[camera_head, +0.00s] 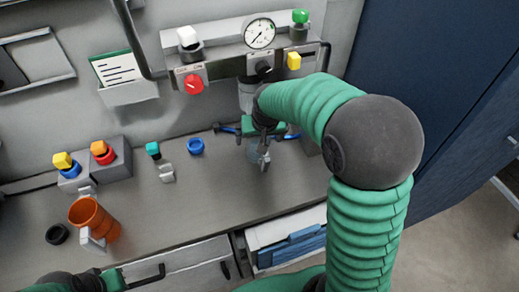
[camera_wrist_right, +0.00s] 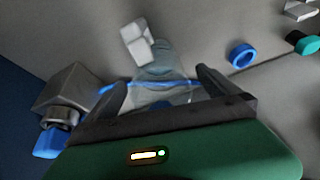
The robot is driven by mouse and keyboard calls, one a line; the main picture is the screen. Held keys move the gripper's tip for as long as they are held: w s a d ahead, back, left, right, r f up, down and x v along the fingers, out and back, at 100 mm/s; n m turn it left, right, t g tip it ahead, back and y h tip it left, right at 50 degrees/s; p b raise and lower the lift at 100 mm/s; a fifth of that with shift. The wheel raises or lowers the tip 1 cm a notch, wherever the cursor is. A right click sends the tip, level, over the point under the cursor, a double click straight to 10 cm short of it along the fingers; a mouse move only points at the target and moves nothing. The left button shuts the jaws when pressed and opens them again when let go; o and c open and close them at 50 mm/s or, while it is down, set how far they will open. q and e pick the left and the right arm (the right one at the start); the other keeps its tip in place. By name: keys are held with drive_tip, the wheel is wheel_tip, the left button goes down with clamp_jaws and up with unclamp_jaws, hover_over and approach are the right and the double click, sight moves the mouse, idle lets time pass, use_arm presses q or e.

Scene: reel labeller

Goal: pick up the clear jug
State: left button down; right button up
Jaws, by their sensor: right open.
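The clear jug (camera_wrist_right: 158,62) is see-through and shows in the wrist view between and just beyond my right fingers. A pale grey block, perhaps its handle, stands at its upper left. In the head view the clear jug (camera_head: 254,153) is mostly hidden behind my right gripper (camera_head: 263,158), which reaches down over the back of the counter. In the wrist view my right gripper (camera_wrist_right: 162,84) is open, with a finger on either side of the jug. I cannot tell whether they touch it. My left gripper (camera_head: 112,280) shows only partly at the bottom left edge.
An orange jug (camera_head: 94,217) stands on the counter at left, with a black ring (camera_head: 57,234) beside it. A blue ring (camera_head: 196,146) and a teal-topped part (camera_head: 153,149) lie left of my right gripper. The gauge panel (camera_head: 225,57) overhangs behind. The counter's middle is clear.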

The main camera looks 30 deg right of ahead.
drive_tip(key=shift+a+r, duration=0.1)
drive_tip(key=shift+a, duration=0.1)
drive_tip(key=shift+c, duration=1.8)
drive_tip(key=shift+s+d, duration=0.1)
drive_tip(key=shift+d, duration=0.15)
drive_tip(key=c, duration=0.7)
drive_tip(key=shift+a, duration=0.1)
drive_tip(key=c, duration=1.1)
